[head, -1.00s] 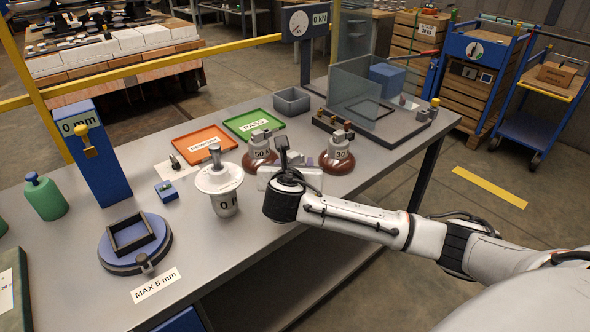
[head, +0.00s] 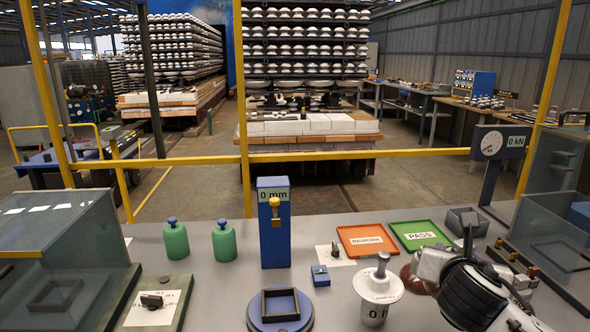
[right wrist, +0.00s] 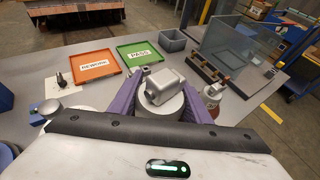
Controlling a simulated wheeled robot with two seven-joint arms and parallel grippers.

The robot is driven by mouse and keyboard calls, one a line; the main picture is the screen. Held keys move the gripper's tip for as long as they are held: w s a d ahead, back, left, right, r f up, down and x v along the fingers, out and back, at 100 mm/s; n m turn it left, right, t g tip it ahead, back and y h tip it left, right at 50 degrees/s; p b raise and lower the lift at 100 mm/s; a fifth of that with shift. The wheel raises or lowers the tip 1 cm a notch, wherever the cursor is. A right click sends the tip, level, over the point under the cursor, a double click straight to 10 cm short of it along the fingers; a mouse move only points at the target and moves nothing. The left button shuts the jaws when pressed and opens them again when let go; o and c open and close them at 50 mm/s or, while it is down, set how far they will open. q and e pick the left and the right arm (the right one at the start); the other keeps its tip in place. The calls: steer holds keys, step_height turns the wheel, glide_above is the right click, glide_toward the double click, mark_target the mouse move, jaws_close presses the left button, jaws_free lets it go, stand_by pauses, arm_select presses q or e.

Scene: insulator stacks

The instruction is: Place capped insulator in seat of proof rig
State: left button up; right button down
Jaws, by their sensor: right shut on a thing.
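My right gripper (right wrist: 168,108) is shut on the grey metal cap (right wrist: 163,88) of an insulator, between its purple fingers in the right wrist view. The held insulator's body is mostly hidden below. In the head view, my right gripper (head: 438,266) is at the lower right and its fingers are hidden. The proof rig shows at the right, with a 0 kN gauge (head: 501,142) and a clear screen; the right wrist view also shows its screen (right wrist: 243,42). I cannot make out its seat. My left gripper is not in view.
Orange REWORK (head: 365,241) and green PASS (head: 419,235) trays and a grey bin (head: 467,220) lie behind. A blue 0 mm gauge (head: 273,235) stands further left.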

steer(key=s+a+r+n+t+y, duration=0.2)
steer(key=s+a+r+n+y, duration=0.4)
steer(key=s+a, duration=0.3)
steer(key=a+r, duration=0.1)
steer(key=a, duration=0.2)
steer(key=shift+a+r+y, duration=0.15)
steer(key=shift+y, duration=0.15)
